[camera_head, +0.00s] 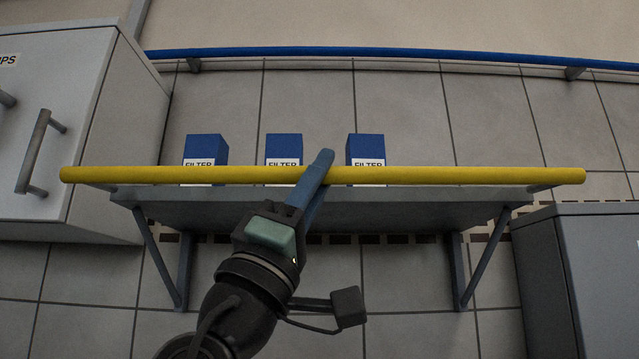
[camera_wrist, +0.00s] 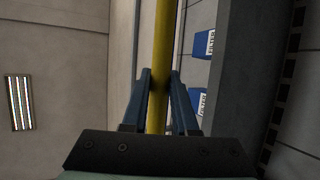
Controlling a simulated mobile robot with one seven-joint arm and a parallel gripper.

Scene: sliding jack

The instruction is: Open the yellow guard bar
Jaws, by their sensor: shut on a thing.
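The yellow guard bar (camera_head: 450,175) runs level across the front of a grey wall shelf (camera_head: 420,205). It also shows in the wrist view (camera_wrist: 162,60), running from the top down between the fingers. My gripper (camera_head: 318,172) is at the bar near its middle, with its blue fingers reaching up past it. In the wrist view my gripper (camera_wrist: 159,90) has one finger on each side of the bar and is shut on it. The exact contact at the fingers is partly hidden.
Several blue filter boxes (camera_head: 367,150) stand on the shelf behind the bar. A white cabinet (camera_head: 75,130) with handles is at the left. A grey cabinet (camera_head: 580,270) is at the lower right. A blue rail (camera_head: 400,52) runs along the wall above.

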